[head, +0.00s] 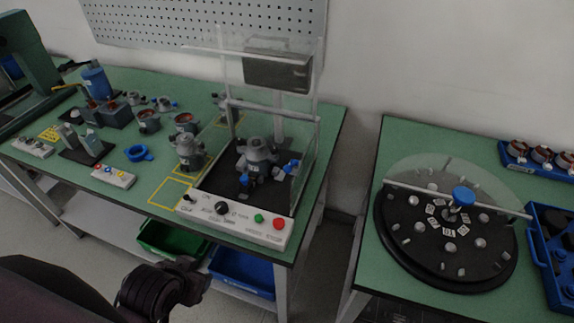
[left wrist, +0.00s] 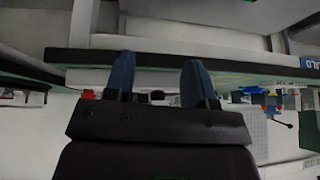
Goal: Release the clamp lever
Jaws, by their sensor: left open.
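The test station (head: 212,184) stands at the right end of the long green bench, with a clear guard around it. A grey stator housing (head: 258,152) sits on its dark plate. A blue-tipped handle (head: 291,167) stands to the right of the housing and a small blue part (head: 246,180) is in front; I cannot tell which is the clamp lever. My left arm comes in at the bottom left of the head view, short of the bench. In the left wrist view my left gripper (left wrist: 158,66) has its blue fingers apart, with nothing between them. My right gripper is not in view.
The station's front panel has a black knob (head: 222,208), a green button (head: 258,218) and a red button (head: 279,223). More housings and a blue ring (head: 139,153) lie left on the bench. Green (head: 160,240) and blue (head: 250,275) bins sit below. A round dial table (head: 400,245) stands right.

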